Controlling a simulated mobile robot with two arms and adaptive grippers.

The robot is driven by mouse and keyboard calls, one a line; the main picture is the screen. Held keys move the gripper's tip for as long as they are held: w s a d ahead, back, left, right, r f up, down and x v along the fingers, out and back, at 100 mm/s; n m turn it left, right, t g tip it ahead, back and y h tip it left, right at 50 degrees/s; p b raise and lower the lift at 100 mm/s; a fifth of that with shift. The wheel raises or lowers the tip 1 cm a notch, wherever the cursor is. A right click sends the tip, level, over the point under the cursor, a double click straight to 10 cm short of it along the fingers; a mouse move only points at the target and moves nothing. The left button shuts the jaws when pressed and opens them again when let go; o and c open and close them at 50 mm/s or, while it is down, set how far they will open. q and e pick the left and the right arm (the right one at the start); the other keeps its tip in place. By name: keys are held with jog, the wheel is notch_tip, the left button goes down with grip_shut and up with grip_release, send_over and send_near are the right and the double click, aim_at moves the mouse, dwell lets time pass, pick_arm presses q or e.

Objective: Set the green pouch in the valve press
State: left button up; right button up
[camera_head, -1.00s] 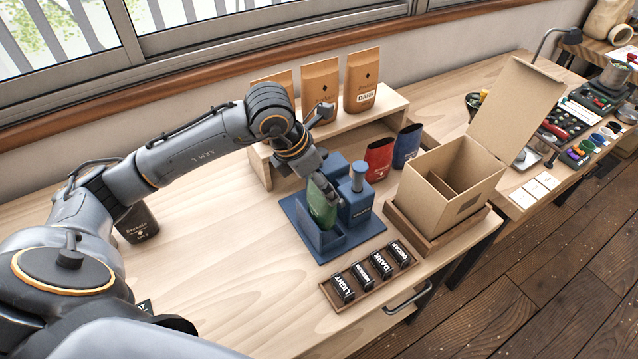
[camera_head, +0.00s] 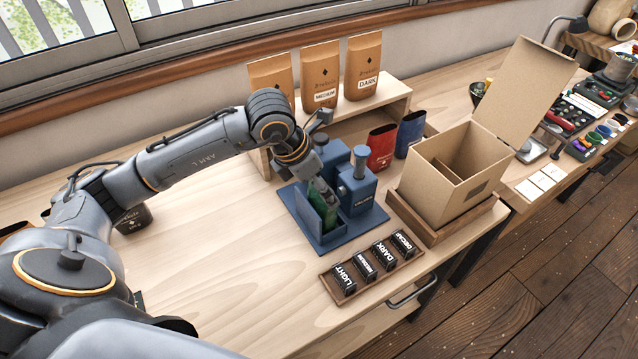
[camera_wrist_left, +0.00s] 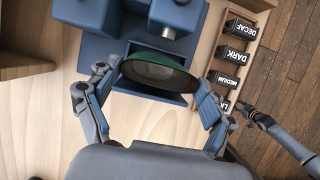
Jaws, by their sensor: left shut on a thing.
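The green pouch (camera_head: 319,206) is at the open bay on the left of the blue valve press (camera_head: 358,187). Its lower part is hidden behind the bay wall, so I cannot tell whether it rests on the bottom. My left gripper (camera_head: 316,188) is shut on the pouch from above. In the left wrist view, the pouch (camera_wrist_left: 160,72) sits between the two fingers (camera_wrist_left: 157,88), its green rim around a grey top, with the blue press (camera_wrist_left: 150,28) around and beyond it. A dark jointed part, apparently my right gripper (camera_wrist_left: 257,117), shows beyond the stamps; its jaws are unclear.
A tray of labelled stamps (camera_head: 345,297) lies in front of the press. An open cardboard box (camera_head: 458,200) stands to the right. Red (camera_head: 381,147) and blue (camera_head: 410,133) pouches stand behind, near a shelf with brown bags (camera_head: 320,82). The table's left is mostly clear.

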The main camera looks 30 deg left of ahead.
dwell(0.3)
pick_arm(q)
jog(key=o, duration=0.7)
jog(key=shift+r, duration=0.15)
jog(key=shift+r+p, duration=1.95)
jog(key=shift+r, duration=1.45)
